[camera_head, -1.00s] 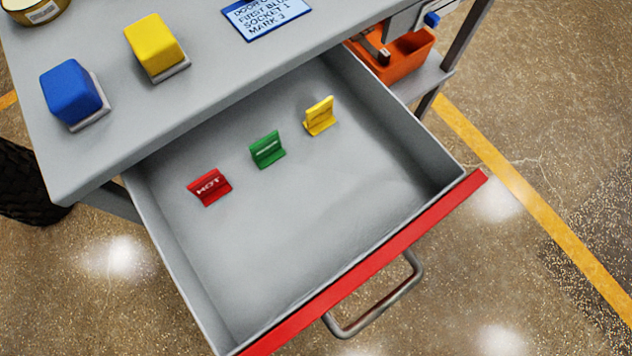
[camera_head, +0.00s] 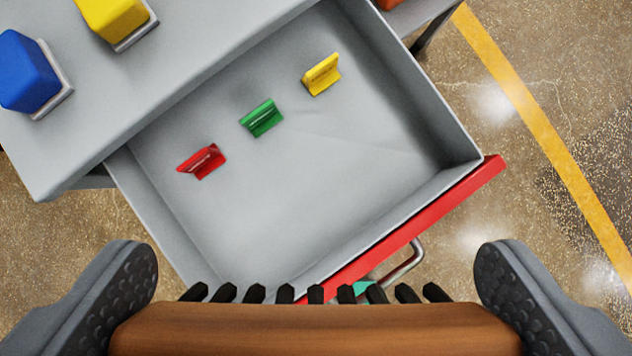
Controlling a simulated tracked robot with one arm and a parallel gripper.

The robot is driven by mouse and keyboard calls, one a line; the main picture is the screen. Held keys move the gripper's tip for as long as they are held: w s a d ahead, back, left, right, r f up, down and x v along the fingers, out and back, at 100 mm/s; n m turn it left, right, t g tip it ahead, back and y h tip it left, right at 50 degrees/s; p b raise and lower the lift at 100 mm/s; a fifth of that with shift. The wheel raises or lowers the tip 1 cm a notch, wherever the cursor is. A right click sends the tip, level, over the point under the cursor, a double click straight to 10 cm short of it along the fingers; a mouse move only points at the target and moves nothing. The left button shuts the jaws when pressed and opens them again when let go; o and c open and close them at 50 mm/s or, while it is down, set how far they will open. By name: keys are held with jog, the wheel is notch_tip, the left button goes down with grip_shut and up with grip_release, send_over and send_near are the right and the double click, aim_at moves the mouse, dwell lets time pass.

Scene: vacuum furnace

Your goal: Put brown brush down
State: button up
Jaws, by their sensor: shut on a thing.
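A brown brush (camera_head: 315,328) with a row of black bristle tufts lies across the bottom of the view. My gripper (camera_head: 316,285) is shut on the brush, with one dark padded finger at each end of it. The brush is over the front of an open grey drawer (camera_head: 240,240), near its red front edge. The lower part of the brush is cut off by the frame.
The drawer holds a red tag (camera_head: 202,161), a green tag (camera_head: 262,118) and a yellow tag (camera_head: 322,74); its front half is bare. A blue block (camera_head: 27,75) and a yellow block (camera_head: 112,18) stand on the bench top (camera_head: 190,60). A drawer handle (camera_head: 400,262) sticks out in front.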

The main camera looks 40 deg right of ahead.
jog(key=shift+d, duration=0.1)
jog(key=shift+w+d+f, duration=0.1)
jog(key=shift+f, duration=0.25)
jog(key=w+f+m+h+b, duration=0.1)
jog(key=f+m+b, duration=0.2)
jog(key=f, duration=0.5)
jog(key=w+f+m+g+h+b, duration=0.1)
jog(key=f+m+b, duration=0.3)
jog(key=f, duration=0.5)
jog(key=d+f+m+g+h+b, duration=0.1)
jog(key=f+m+h+b, duration=0.1)
jog(key=f+b, duration=0.3)
jog(key=shift+w+f+m+h+b, duration=0.2)
jog(key=shift+f+m, duration=0.25)
jog(key=shift+f, duration=0.65)
jog(key=shift+w+f+m+h+b, duration=0.15)
jog(key=shift+f+m, duration=0.3)
jog(key=shift+f, duration=0.65)
jog(key=shift+f, duration=0.1)
jog(key=o, duration=1)
